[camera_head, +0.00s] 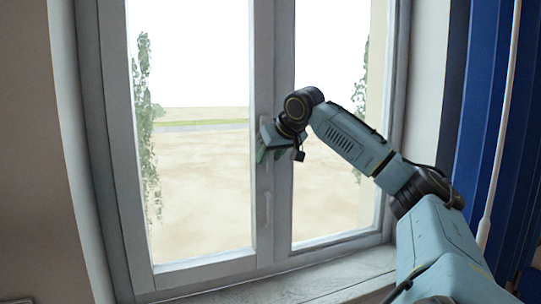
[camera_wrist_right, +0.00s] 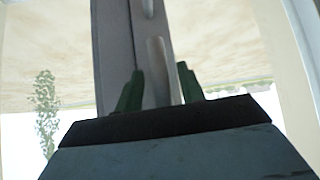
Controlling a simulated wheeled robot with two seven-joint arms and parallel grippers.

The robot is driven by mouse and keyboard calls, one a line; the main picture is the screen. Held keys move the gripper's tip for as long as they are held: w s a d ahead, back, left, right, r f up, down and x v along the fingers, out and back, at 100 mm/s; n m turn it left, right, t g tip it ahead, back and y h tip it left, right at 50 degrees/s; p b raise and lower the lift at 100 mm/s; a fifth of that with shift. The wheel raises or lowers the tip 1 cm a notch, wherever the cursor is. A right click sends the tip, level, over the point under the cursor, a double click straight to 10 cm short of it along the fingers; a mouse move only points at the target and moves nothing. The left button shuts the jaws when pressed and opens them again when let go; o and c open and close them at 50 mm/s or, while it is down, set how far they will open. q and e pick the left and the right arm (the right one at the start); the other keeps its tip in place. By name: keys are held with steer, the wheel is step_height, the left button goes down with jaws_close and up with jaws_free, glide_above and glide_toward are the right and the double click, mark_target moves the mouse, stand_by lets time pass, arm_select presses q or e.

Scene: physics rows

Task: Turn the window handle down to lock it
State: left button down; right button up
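The window (camera_head: 262,60) has a grey frame with two glass panes and a central upright. My right gripper (camera_head: 263,153) is at this upright, about mid-height, its green fingers pointing towards the frame. In the right wrist view, a pale upright window handle (camera_wrist_right: 158,72) stands between the two fingers of my right gripper (camera_wrist_right: 160,90). The fingers are apart, with a clear gap on the right side; the left finger is close to the handle. In the head view my gripper mostly hides this handle. My left gripper is not in view.
A sill (camera_head: 330,275) runs below the window. Blue curtain (camera_head: 488,100) and a white rod (camera_head: 500,130) are at right.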

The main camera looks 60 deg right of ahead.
steer(key=b+v, duration=0.1)
steer(key=v, duration=1.2)
steer(key=shift+s, duration=0.15)
steer(key=shift+r, duration=0.1)
